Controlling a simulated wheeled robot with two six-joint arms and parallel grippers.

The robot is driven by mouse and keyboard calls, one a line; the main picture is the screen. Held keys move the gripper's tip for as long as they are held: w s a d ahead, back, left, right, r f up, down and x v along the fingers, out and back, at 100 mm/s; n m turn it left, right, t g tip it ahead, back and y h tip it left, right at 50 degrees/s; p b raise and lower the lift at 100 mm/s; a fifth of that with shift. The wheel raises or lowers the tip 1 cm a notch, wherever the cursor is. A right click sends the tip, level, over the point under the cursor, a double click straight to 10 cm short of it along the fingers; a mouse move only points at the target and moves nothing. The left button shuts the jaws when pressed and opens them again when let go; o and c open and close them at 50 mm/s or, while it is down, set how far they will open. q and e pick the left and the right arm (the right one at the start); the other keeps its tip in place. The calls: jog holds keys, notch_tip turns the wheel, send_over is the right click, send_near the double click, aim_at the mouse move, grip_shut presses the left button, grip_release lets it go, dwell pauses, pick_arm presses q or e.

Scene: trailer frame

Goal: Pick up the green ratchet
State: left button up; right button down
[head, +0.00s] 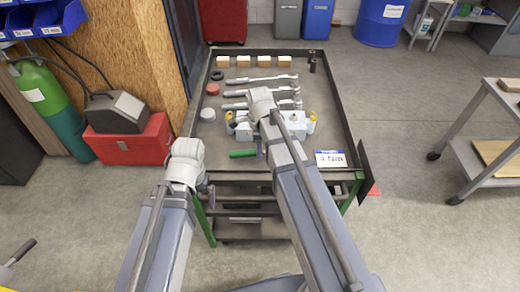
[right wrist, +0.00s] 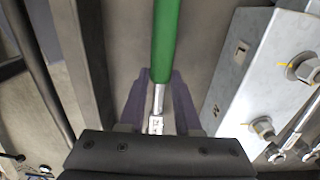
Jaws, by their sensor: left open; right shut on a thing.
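The green ratchet (head: 243,153) lies near the front of the cart's top tray, its green handle pointing left in the head view. In the right wrist view the green handle (right wrist: 165,45) runs up from a shiny metal shaft between the purple fingers. My right gripper (right wrist: 161,88) is shut on the ratchet at the shaft, close to the handle. In the head view my right arm hides most of that gripper and the ratchet's head end. My left gripper (head: 205,189) is open and empty at the tray's front left corner, largely hidden by its own wrist.
The tray (head: 222,154) has raised rims. A metal bracket with bolts (right wrist: 262,75) stands close right of the right gripper. Wrenches (head: 262,78), wooden blocks (head: 254,61) and a label card (head: 330,158) also lie on the tray. A red toolbox (head: 130,145) stands left on the floor.

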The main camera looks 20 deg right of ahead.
notch_tip(320, 180, up, 9)
jog(key=p, duration=0.8)
jog(key=shift+f, duration=0.15)
jog(key=shift+f, duration=0.1)
jog(key=c, duration=1.2)
grip_release()
grip_shut()
